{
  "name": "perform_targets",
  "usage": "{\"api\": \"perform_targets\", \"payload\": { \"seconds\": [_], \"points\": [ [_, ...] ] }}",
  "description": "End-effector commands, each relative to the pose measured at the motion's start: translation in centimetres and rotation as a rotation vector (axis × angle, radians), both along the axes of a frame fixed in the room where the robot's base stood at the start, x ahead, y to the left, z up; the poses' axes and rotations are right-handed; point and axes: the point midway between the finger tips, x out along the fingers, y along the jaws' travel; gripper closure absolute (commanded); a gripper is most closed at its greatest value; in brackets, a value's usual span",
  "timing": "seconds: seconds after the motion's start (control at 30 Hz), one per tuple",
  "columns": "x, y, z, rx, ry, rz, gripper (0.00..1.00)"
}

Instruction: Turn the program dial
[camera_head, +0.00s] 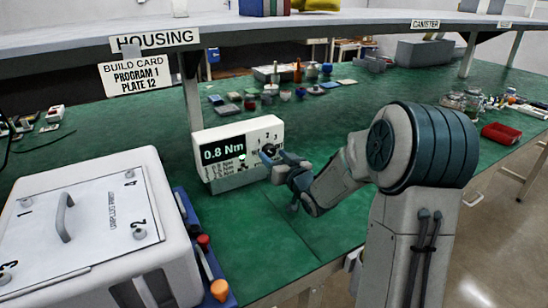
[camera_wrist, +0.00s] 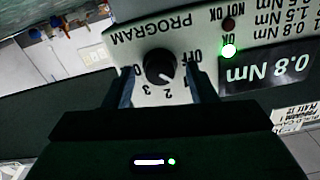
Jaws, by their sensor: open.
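The white controller box (camera_head: 243,172) stands on the green bench, its display (camera_head: 222,152) reading 0.8 Nm. In the wrist view, where the box appears upside down, the black program dial (camera_wrist: 158,66) sits among the marks OFF, 1, 2 and 3. Its white pointer line aims down-right in the picture, near 1 and 2; I cannot tell exactly which. My gripper (camera_wrist: 162,78) is open, with one finger on either side of the dial. I cannot tell whether they touch it. In the head view my gripper (camera_head: 275,160) is at the box's right front and hides part of the dial.
A build card (camera_head: 135,75) reads PROGRAM 1, PLATE 12. A green lamp (camera_wrist: 229,50) beside OK is lit; the NOT OK lamp (camera_wrist: 229,24) is dark red. A white housing (camera_head: 95,225) with a handle stands at front left. Bench space before the box is clear.

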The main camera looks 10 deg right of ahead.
Motion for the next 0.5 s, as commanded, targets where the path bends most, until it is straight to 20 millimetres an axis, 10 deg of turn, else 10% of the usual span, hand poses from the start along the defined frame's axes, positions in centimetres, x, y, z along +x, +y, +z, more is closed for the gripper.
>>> {"api": "perform_targets", "payload": {
  "seconds": [0.37, 0.5],
  "points": [
    [0.65, 0.26, -0.04, -0.001, 0.002, 0.0, 0.52],
    [0.65, 0.25, -0.03, -0.002, 0.002, 0.0, 0.9]
  ]
}}
